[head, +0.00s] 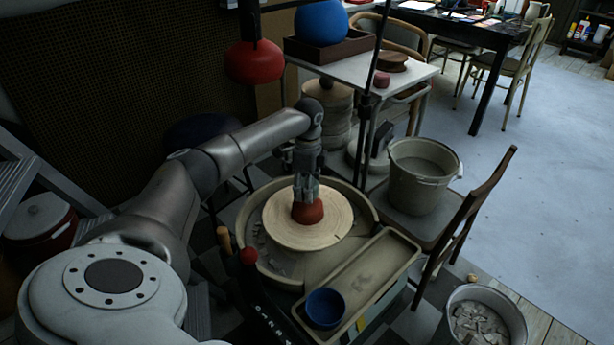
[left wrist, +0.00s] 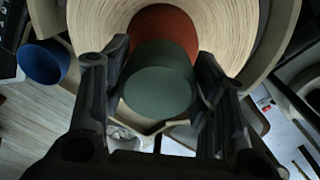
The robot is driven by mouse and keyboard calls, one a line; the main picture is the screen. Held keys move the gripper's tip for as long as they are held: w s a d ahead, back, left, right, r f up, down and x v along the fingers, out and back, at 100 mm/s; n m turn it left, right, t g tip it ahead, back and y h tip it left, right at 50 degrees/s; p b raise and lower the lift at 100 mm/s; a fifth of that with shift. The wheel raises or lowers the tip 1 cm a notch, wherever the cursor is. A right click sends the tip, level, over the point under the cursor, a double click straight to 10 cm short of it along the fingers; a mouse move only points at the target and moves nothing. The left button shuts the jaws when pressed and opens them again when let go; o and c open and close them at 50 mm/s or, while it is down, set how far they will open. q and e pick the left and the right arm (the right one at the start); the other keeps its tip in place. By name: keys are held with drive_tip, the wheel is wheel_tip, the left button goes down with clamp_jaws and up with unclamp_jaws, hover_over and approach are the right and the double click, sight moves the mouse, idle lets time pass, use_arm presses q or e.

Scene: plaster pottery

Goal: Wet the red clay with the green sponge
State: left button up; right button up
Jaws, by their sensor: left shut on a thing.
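The red clay (head: 308,213) sits in the middle of the round pale wheel head (head: 275,232) of the pottery wheel. My left gripper (head: 305,196) is right above the clay, pointing down. In the left wrist view, my left gripper (left wrist: 158,92) is shut on the green sponge (left wrist: 158,95), a dark green round piece between its fingers. The red clay (left wrist: 165,25) shows just beyond the sponge. Whether sponge and clay touch, I cannot tell for sure. The sponge is hidden by the fingers in the head view. My right gripper is not seen.
A blue cup (head: 325,307) stands on the tray (head: 385,252) at the wheel's front right. A grey bucket (head: 418,175) stands on a chair to the right. A white table (head: 345,72) stands behind. A bucket of scraps (head: 484,318) is at the lower right.

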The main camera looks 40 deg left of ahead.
use_arm(q)
drive_tip(key=shift+f, duration=0.45)
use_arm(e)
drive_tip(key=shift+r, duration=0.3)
use_arm(q)
drive_tip(key=shift+f, duration=0.3)
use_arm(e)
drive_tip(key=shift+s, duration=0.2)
use_arm(q)
drive_tip(key=shift+f, duration=0.35)
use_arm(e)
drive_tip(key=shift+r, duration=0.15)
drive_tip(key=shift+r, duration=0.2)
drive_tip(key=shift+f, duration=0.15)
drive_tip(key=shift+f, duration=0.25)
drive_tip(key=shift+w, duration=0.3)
